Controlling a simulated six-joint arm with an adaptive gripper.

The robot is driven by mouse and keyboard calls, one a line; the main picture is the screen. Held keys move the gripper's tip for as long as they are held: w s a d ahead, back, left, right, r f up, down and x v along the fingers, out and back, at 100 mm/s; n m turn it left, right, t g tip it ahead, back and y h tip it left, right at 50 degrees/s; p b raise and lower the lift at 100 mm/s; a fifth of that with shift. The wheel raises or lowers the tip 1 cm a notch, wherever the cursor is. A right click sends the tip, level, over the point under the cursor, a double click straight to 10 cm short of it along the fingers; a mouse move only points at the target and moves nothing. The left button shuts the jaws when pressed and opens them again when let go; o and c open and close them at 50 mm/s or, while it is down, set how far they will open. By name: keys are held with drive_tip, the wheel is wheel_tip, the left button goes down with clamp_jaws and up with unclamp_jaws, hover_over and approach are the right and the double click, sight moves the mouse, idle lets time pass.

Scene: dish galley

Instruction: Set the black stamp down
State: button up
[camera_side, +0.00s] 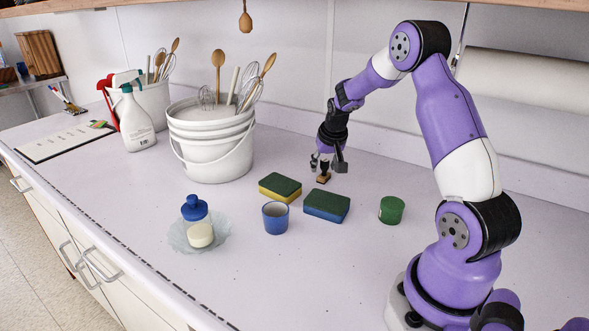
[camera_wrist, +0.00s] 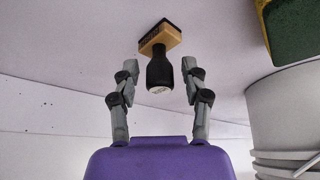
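The black stamp (camera_wrist: 159,72) has a black handle and a wooden base. Its base (camera_side: 323,179) appears to stand on the white counter behind the sponges, and the side view does not clearly show any gap under it. My gripper (camera_side: 325,162) is just above the base, pointing down. In the wrist view my gripper (camera_wrist: 159,68) has a finger on each side of the handle, with a visible gap on both sides. It is open around the stamp and not touching it. In the side view the fingers mostly hide the handle.
Two green-topped sponges (camera_side: 280,187) (camera_side: 327,205) lie just in front of the stamp. A blue cup (camera_side: 276,219) and a green round container (camera_side: 391,211) stand nearby. White buckets (camera_side: 212,150) of utensils are to the left.

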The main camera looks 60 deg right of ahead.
drive_tip(key=shift+a+r, duration=0.1)
drive_tip(key=shift+r, duration=0.45)
drive_tip(key=a+v, duration=0.1)
drive_tip(key=v, duration=1.1)
drive_tip(key=s+a+r+n+t+y, duration=0.1)
drive_tip(key=s+a+n, duration=0.3)
drive_tip(key=a, duration=0.7)
drive_tip(key=s+a+r+n+t+y, duration=0.1)
drive_tip(key=s+a+n, duration=0.4)
drive_tip(key=a, duration=0.6)
drive_tip(key=shift+s+a+r+y, duration=0.25)
drive_tip(key=shift+s+a+y, duration=0.15)
drive_tip(key=shift+s+y, duration=0.15)
drive_tip(key=shift+w, duration=0.1)
